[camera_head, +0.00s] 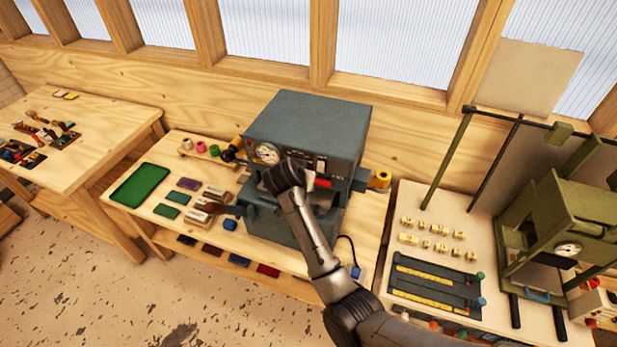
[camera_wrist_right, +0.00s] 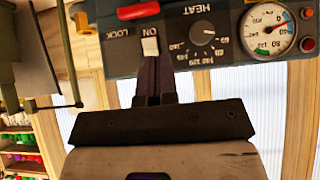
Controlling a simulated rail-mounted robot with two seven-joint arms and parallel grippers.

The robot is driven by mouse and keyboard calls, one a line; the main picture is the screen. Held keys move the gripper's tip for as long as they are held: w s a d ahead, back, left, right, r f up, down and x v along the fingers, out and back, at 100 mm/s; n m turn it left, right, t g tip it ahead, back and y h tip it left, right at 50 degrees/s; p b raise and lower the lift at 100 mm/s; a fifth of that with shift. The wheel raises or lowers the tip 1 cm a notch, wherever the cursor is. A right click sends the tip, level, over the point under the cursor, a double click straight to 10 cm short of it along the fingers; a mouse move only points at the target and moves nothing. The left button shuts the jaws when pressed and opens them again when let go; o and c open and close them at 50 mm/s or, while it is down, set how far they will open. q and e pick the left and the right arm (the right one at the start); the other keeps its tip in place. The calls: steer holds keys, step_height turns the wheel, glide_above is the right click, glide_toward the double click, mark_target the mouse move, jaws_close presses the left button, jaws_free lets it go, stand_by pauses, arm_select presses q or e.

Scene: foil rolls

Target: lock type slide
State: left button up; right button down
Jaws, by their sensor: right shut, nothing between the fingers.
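The blue-grey foil press (camera_head: 310,120) stands on the middle bench with its control panel facing me. My right gripper (camera_head: 305,178) is at this panel, partly hiding it. In the right wrist view the panel looks upside down. There the shut, empty fingers (camera_wrist_right: 153,62) point at a white switch (camera_wrist_right: 150,46) by the ON label; I cannot tell whether they touch it. A red lever (camera_wrist_right: 138,10) lies beyond, near the LOCK label (camera_wrist_right: 118,33). The red part also shows in the head view (camera_head: 323,183). My left gripper is not in view.
A HEAT knob (camera_wrist_right: 202,32) and a round gauge (camera_wrist_right: 269,30) sit beside the switch. Foil rolls (camera_head: 200,147), a green tray (camera_head: 140,185) and small blocks lie left of the press. A second bench with brass type pieces (camera_head: 430,228) and a green press (camera_head: 570,215) stands right.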

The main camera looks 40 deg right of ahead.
mark_target(322, 181)
stand_by(0.4)
steer(key=p+x, duration=0.1)
steer(key=x, duration=0.9)
steer(key=shift+p, duration=0.35)
